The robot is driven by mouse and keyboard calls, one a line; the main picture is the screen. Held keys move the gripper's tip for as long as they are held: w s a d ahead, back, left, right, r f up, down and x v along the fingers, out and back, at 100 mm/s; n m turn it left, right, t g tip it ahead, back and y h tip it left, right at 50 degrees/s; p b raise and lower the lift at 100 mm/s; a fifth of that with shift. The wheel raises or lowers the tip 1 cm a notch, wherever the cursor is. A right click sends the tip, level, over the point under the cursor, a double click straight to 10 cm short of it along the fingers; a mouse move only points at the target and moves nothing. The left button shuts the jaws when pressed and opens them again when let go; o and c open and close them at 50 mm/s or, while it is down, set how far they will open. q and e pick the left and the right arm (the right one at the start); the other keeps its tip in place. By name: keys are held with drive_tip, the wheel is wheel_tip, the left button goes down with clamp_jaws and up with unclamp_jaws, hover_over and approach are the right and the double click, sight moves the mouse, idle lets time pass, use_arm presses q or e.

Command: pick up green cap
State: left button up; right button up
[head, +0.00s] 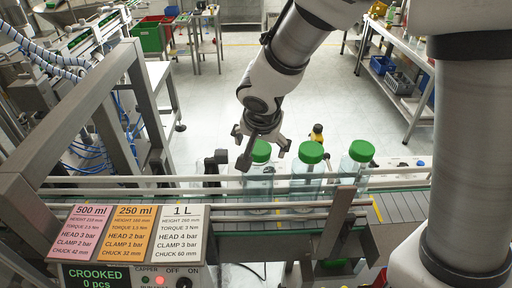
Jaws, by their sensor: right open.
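Three clear bottles with green caps stand upright in a row on the conveyor (405,205). The left green cap (261,152) sits on the left bottle (259,185). The middle green cap (311,152) and the right green cap (361,151) are on the other bottles. My right gripper (263,157) points down at the left cap, its fingers spread to either side of it in the picture. It is open, and I cannot tell whether a finger touches the cap. The gripper hides part of that cap. My left gripper is not in view.
Metal guide rails (150,180) run along the conveyor, and a grey frame (75,110) stands at the left. A control box (125,275) with pink, orange and white setting cards is in front. Open floor (210,110) lies behind; a shelf table (400,75) stands back right.

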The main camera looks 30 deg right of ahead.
sight(257, 143)
drive_tip(key=w+f, duration=0.1)
drive_tip(key=w+d+f, duration=0.1)
drive_tip(key=shift+w, duration=0.3)
drive_tip(key=shift+s+a, duration=0.1)
drive_tip(key=shift+s+a+r, duration=0.25)
drive_tip(key=shift+s+r, duration=0.1)
drive_tip(key=shift+s, duration=0.3)
drive_tip(key=shift+s+a+r, duration=0.2)
drive_tip(key=shift+s+r, duration=0.1)
drive_tip(key=shift+s, duration=0.3)
drive_tip(key=c, duration=0.8)
drive_tip(key=shift+w+d+f, duration=0.3)
drive_tip(key=shift+w+f, duration=0.05)
drive_tip(key=shift+w, duration=0.35)
drive_tip(key=shift+s+a+r, duration=0.15)
drive_tip(key=shift+s+r, duration=0.05)
drive_tip(key=shift+s, duration=0.1)
drive_tip(key=shift+c, duration=0.2)
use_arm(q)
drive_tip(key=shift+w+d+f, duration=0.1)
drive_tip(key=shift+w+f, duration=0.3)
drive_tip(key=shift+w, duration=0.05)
